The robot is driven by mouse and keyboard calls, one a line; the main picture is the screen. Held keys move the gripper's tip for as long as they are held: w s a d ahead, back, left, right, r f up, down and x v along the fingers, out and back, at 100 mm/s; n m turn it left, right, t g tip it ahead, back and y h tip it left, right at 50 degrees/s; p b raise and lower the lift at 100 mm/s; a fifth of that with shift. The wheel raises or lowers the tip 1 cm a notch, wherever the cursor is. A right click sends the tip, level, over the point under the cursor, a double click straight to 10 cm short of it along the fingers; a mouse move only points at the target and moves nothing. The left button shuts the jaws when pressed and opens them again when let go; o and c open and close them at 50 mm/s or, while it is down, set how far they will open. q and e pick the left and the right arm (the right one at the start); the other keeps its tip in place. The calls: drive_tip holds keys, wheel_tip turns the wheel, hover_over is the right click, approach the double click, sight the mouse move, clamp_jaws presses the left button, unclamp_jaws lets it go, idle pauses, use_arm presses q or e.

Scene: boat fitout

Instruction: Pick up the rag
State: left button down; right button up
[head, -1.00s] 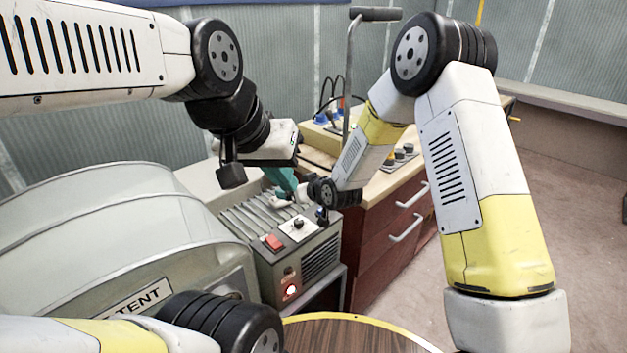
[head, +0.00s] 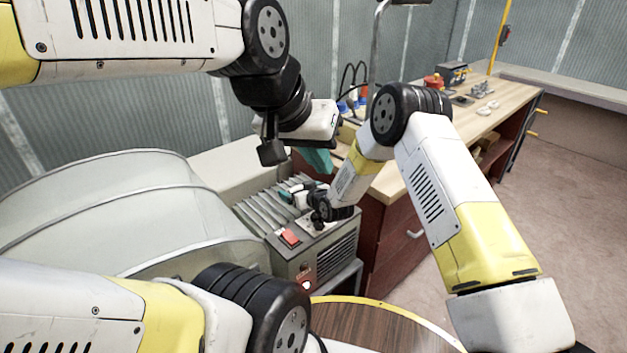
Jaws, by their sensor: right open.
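I cannot make out the rag with certainty. A teal piece (head: 317,160) shows just below my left gripper, above the grey box; I cannot tell whether it is cloth or part of the gripper. My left gripper (head: 312,148) is seen from behind, its fingers mostly hidden by its own wrist. My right gripper (head: 289,190) is open, low over the ribbed top of the grey box (head: 312,262), pointing left. It has small teal parts at its fingers. What lies between its fingers is too small to tell.
A large pale rounded casing (head: 110,205) fills the left. A round wooden top (head: 370,322) with a yellow rim is in front. Floor at right is clear.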

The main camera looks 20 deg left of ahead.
drive_tip(key=shift+a, duration=0.1)
drive_tip(key=c, duration=1.4)
